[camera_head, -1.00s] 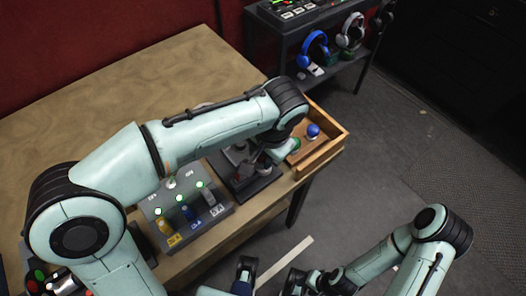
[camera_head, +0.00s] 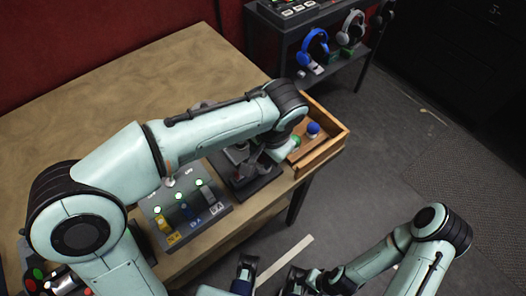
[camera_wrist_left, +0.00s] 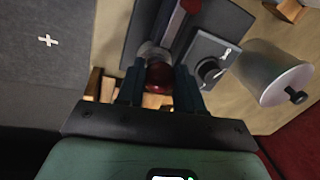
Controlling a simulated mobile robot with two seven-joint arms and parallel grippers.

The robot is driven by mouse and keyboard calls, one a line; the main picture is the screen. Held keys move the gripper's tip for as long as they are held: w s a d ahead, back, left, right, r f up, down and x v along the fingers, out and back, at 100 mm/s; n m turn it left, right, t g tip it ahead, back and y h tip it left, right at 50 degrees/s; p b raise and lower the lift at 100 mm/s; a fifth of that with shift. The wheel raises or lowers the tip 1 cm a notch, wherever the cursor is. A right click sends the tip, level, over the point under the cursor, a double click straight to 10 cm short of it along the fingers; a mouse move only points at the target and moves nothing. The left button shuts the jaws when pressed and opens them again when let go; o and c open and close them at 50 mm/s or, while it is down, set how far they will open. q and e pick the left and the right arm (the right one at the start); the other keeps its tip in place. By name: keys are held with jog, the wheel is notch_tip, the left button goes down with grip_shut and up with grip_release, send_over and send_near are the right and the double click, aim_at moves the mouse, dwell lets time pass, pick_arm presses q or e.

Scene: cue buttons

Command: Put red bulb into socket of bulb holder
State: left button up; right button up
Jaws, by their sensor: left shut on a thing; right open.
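My left gripper (camera_wrist_left: 160,88) is shut on the red bulb (camera_wrist_left: 158,76) in the left wrist view. The bulb's pale metal end (camera_wrist_left: 151,54) points away from the gripper. The bulb holder, with a dark base (camera_wrist_left: 150,18), lies just beyond; a grey block with a round black part (camera_wrist_left: 208,70) sits right of the bulb. The bulb appears beside this block, not in it. In the head view my left gripper (camera_head: 250,165) is over the holder's dark base (camera_head: 262,183), and the bulb cannot be made out. My right gripper (camera_head: 268,278) is open and empty at the bottom.
A wooden tray (camera_head: 332,146) at the table's right edge holds a blue bulb (camera_head: 313,129) and a green one (camera_head: 295,141). A grey box with lit buttons (camera_head: 208,222) stands left of the holder. A grey cylinder (camera_wrist_left: 270,72) stands right in the wrist view. The table's back is clear.

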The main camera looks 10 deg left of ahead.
pick_arm(q)
jog(key=o, duration=1.3)
jog(key=shift+c, duration=0.2)
notch_tip(320, 180, up, 3)
jog(key=p, duration=0.2)
jog(key=shift+f+p, duration=0.1)
jog(key=shift+p, duration=0.2)
jog(key=shift+r+p, duration=1.85)
jog(key=shift+r, duration=0.3)
